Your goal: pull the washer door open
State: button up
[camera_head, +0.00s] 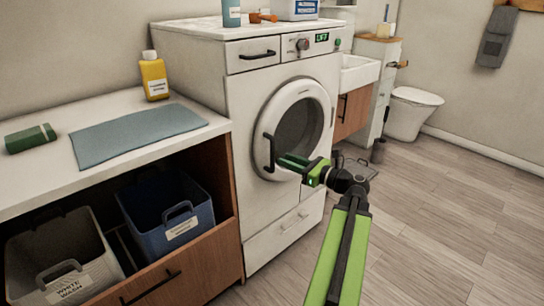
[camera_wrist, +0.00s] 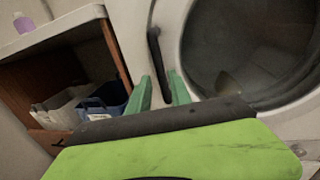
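The white washer (camera_head: 285,110) stands against the wall with its round door (camera_head: 325,120) shut. The door's dark vertical handle (camera_head: 268,150) is on the door's left side. My gripper (camera_head: 283,161) is open at the lower part of the handle, with its green fingers pointing at it. In the wrist view the handle (camera_wrist: 158,62) runs down between the two fingertips of my gripper (camera_wrist: 160,88). No grip on it shows, and I cannot tell how deep the handle lies between the fingers.
A counter (camera_head: 60,172) on the left holds a yellow bottle (camera_head: 154,78), a blue-grey cloth (camera_head: 135,134) and a green packet (camera_head: 30,138). Below it are a grey basket (camera_head: 55,255) and a blue basket (camera_head: 165,215). The wooden floor (camera_head: 450,200) at the right is mostly clear.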

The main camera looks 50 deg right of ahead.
aim_at(273, 170)
jog(key=w, duration=0.7)
jog(key=shift+a, duration=0.4)
grip_shut()
jog(key=shift+s, duration=0.1)
dwell(0.6)
